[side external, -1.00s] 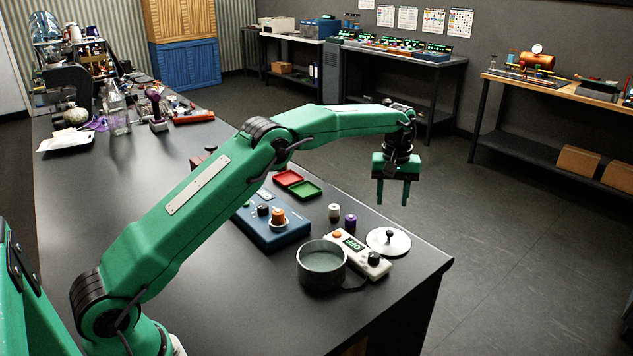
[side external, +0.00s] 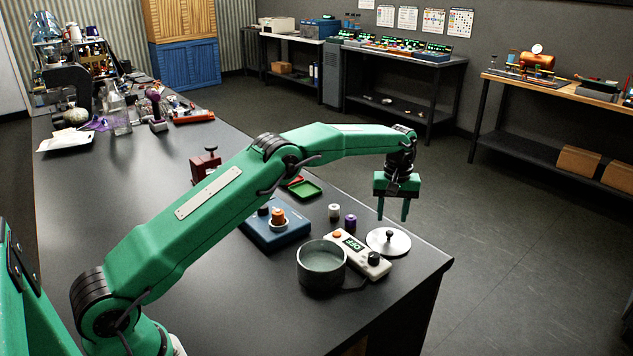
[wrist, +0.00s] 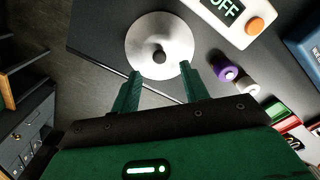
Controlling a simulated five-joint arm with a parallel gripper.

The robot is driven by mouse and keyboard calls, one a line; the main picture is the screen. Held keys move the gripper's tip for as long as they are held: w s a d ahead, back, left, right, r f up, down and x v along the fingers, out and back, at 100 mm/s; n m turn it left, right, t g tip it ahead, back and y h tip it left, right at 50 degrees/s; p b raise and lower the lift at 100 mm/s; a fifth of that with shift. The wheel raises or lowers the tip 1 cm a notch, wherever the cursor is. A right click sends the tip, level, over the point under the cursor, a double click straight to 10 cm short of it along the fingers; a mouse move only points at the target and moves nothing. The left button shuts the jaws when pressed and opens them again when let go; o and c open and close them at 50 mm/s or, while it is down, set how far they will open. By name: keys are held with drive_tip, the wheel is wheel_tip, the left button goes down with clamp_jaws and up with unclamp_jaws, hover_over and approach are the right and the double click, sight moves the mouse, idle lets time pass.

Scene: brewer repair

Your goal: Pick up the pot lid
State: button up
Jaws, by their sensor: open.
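The pot lid (side external: 401,243) is a pale round disc with a dark knob (side external: 389,236) at its centre. It lies on the dark table near the right corner. My gripper (side external: 393,219) is above the lid, pointing down, open and empty. In the wrist view the lid (wrist: 142,36) shows just beyond my fingertips (wrist: 161,72), with the knob roughly in line with the gap between them. The grey pot (side external: 321,275) stands open on the table to the left of the lid.
A white control box (side external: 356,253) reading OFF sits between pot and lid. Purple (side external: 350,222) and white (side external: 334,211) capped cylinders stand behind it. The table ends just right of the lid.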

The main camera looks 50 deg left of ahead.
sight(390, 232)
drive_tip(key=shift+d+f, duration=0.1)
drive_tip(key=shift+f, duration=2.5)
clamp_jaws()
drive_tip(key=shift+r, duration=0.15)
drive_tip(key=shift+r, duration=1.25)
drive_tip(key=shift+s+d+r, duration=0.1)
drive_tip(key=shift+d+r, duration=0.05)
drive_tip(key=shift+r, duration=0.3)
drive_tip(key=shift+s+d+r, duration=0.1)
drive_tip(key=shift+r, duration=0.3)
drive_tip(key=s+d+r, duration=0.5)
drive_tip(key=d+r, duration=0.1)
drive_tip(key=d, duration=0.3)
drive_tip(key=shift+s+d+r, duration=0.25)
drive_tip(key=shift+s+r, duration=0.05)
drive_tip(key=shift+s, duration=0.1)
drive_tip(key=shift+a, duration=0.1)
